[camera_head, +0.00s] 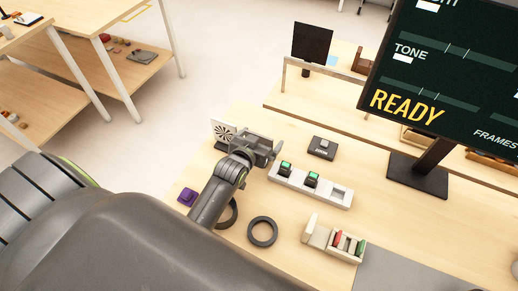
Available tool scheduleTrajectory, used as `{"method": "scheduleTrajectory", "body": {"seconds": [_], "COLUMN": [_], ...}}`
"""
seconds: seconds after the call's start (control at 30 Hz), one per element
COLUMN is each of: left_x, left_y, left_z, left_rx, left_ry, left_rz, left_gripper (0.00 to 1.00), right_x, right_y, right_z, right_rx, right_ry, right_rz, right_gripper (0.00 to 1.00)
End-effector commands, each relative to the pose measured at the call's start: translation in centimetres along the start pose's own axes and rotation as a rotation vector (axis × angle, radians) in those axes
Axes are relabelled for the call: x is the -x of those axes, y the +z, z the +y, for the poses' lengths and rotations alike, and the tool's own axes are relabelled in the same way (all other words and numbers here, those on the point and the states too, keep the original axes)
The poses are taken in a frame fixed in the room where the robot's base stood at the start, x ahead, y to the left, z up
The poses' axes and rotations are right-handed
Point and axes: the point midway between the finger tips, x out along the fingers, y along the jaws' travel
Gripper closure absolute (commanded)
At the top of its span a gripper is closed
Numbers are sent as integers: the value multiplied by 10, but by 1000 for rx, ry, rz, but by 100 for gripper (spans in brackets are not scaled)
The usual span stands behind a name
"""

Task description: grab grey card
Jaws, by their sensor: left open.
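My left gripper (266,150) is open above the wooden table, next to a small upright white card with a black star pattern (222,132). Its fingers seem empty. I cannot clearly tell which thing is the grey card. A small pale rack (345,256) holds several thin upright pieces, among them red and green ones, at the front of the table, apart from the gripper. A flat grey panel (400,272) lies at the bottom edge, partly cut off. My right gripper is not in view.
A light grey holder (310,187) with green-topped dark items stands just right of the gripper. A dark square box (322,147), a black ring (262,231) and a purple block (187,196) lie nearby. A large READY screen (450,70) stands at right.

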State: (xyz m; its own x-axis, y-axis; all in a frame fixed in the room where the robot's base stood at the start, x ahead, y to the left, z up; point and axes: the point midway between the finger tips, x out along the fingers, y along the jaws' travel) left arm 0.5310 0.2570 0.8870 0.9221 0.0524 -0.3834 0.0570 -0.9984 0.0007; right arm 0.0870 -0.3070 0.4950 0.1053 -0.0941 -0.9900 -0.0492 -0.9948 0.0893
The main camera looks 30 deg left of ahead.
Motion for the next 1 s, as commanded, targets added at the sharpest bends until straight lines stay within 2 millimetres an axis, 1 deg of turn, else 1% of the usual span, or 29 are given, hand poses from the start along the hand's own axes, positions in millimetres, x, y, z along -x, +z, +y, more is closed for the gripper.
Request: {"method": "scheduleTrajectory", "body": {"seconds": [0.1,0.33,0.37,0.67,0.87,1.0], "left_x": [-7,-7,-7,-7,-7,-5], "left_y": [0,0,0,0,0,-8], "left_z": [0,0,0,0,0,0], "left_rx": [-2,-1,-1,-1,0,0], "left_ry": [0,0,0,0,0,0], "left_rz": [0,0,0,0,1,3], "left_gripper": [0,0,3,42,42,42], "right_x": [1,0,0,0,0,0], "right_y": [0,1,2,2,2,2], "right_z": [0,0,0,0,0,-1], "right_rx": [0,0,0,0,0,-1], "right_ry": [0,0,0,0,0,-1], "right_rz": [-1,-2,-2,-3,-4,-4], "right_gripper": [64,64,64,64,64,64]}}
